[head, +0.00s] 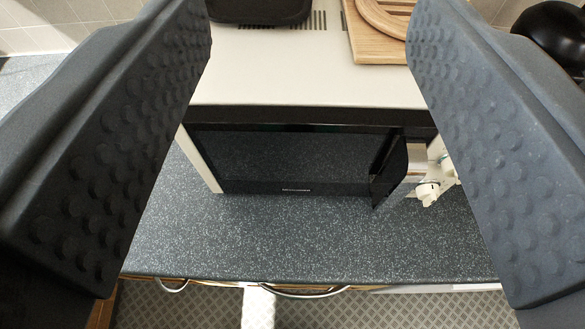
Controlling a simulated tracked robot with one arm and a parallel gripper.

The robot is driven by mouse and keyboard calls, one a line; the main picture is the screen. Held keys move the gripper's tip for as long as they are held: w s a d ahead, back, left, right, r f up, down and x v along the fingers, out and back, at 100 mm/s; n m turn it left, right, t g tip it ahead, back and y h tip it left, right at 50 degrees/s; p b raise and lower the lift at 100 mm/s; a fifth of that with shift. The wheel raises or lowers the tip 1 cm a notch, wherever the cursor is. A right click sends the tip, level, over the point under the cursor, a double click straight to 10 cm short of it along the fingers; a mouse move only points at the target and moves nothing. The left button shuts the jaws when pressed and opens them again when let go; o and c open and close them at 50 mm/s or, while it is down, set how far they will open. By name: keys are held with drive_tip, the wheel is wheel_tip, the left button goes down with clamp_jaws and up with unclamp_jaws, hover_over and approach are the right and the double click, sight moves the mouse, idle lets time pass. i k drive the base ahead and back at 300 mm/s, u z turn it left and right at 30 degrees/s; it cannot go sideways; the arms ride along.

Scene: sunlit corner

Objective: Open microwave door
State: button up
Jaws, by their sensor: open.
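The microwave (300,82) stands on the speckled dark counter, with a pale top and a black front. Its dark glass door (285,155) faces the counter's front edge and looks shut. A black handle (390,172) juts out at the right end of the door. Pale control parts with a white knob (428,192) show right of the handle, partly hidden by my right finger. My gripper (308,150) is open, its two dark, studded fingers wide apart at the left and right of the view. Nothing is between the fingers close up; the microwave is farther off, beyond them.
A black tray-like item (260,10) and wooden boards (375,38) lie on top of the microwave. A black round object (555,30) is at the upper right. The counter (290,235) before the microwave is clear; drawer handles (300,293) show below its edge.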

sight(380, 155)
drive_tip(key=z, duration=0.35)
drive_tip(key=k, duration=1.4)
drive_tip(key=u, duration=0.35)
drive_tip(key=i, duration=1)
drive_tip(key=z, duration=0.05)
